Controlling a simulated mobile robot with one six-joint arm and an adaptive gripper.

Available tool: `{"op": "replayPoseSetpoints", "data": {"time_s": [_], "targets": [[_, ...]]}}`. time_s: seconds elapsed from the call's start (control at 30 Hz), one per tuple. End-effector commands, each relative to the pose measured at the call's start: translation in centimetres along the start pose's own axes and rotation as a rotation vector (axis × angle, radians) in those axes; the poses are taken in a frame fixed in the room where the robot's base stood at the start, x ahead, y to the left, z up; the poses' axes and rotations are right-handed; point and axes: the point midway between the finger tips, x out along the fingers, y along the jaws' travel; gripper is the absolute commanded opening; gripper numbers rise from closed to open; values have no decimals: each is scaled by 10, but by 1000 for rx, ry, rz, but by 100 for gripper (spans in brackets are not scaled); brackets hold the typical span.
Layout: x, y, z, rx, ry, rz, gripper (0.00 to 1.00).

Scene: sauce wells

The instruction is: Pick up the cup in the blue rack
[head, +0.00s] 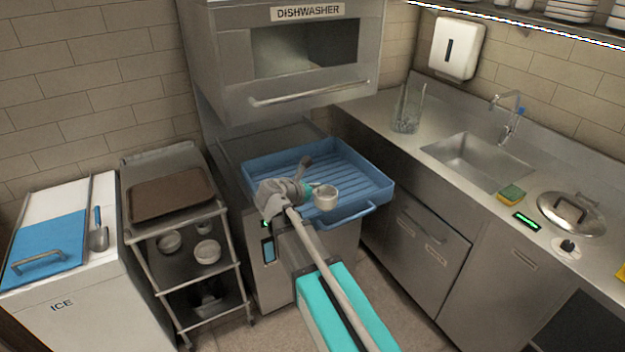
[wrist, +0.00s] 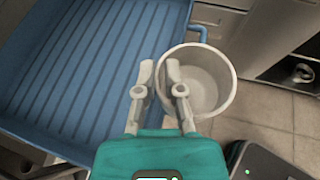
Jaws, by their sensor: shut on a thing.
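The blue rack (head: 262,172) sits at the dishwasher, and its ribbed floor (wrist: 75,70) fills the left of the wrist view. The white cup (head: 326,198) is at my gripper's tips, over the front part of the rack in the head view. In the wrist view the cup (wrist: 212,88) shows its open mouth and empty inside. My gripper (wrist: 158,76) is shut on the cup's near wall, with one finger at the inside and one outside. The cup appears above the rack's edge; its exact height is unclear. No other cup shows in the rack.
The dishwasher (head: 310,60) stands open above the rack. A cart (head: 185,240) with a brown tray and several bowls stands to the left, beside the ice bin (head: 75,300). The counter at right holds a glass pitcher (head: 407,108), sink (head: 478,160), sponge and lidded pot.

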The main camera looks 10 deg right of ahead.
Motion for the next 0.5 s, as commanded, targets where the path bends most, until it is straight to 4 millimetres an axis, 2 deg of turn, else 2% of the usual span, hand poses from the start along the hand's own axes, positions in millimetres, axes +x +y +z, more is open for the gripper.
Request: {"op": "replayPoseSetpoints", "data": {"time_s": [0.03, 0.2, 0.5], "targets": [[-6, -7, 3, 0, 0, 0, 0], [-14, -16, 4, 0, -1, 1, 0], [-16, -18, 4, 0, 0, 1, 0]]}}
